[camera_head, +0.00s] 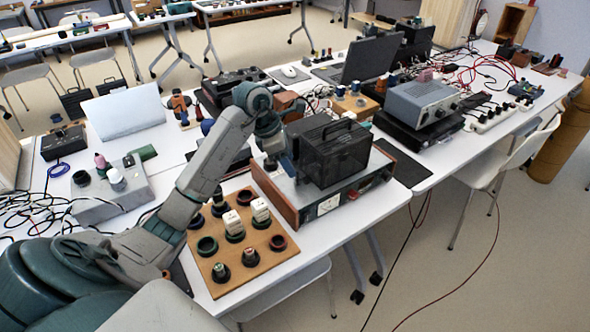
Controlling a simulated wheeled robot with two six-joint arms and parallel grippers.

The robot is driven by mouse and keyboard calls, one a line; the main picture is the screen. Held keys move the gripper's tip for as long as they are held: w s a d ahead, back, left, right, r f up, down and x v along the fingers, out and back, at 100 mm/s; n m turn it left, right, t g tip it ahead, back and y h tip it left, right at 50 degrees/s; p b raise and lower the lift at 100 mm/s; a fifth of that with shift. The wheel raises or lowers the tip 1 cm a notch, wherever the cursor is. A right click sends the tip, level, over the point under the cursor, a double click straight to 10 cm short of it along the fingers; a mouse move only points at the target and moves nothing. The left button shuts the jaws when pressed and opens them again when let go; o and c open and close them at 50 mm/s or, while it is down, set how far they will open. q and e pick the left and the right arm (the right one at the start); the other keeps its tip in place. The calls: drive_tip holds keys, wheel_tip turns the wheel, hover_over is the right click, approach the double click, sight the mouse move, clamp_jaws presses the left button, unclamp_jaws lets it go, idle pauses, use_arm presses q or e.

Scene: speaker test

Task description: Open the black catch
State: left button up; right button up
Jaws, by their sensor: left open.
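A black case (333,150) with a handle on top stands on a wood-sided silver device (335,199) near the table's front edge. I cannot make out the black catch; it may be hidden or too small to tell. My left arm reaches in from the lower left, bends over, and comes down at the left side of the case. My left gripper (287,160) is open there, close beside the case and above the device's left end. I cannot tell whether it touches the case. My right gripper is not in view.
A wooden board (230,262) with several round holders and white blocks lies in front of the device. A grey box with jars (112,190) stands at the left. A laptop (365,61), a grey instrument (420,103) and cables crowd the table behind. A chair (497,165) stands at the right.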

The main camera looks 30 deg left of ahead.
sight(295, 182)
use_arm(q)
drive_tip(key=shift+p+x, duration=0.3)
drive_tip(key=shift+x, duration=2.25)
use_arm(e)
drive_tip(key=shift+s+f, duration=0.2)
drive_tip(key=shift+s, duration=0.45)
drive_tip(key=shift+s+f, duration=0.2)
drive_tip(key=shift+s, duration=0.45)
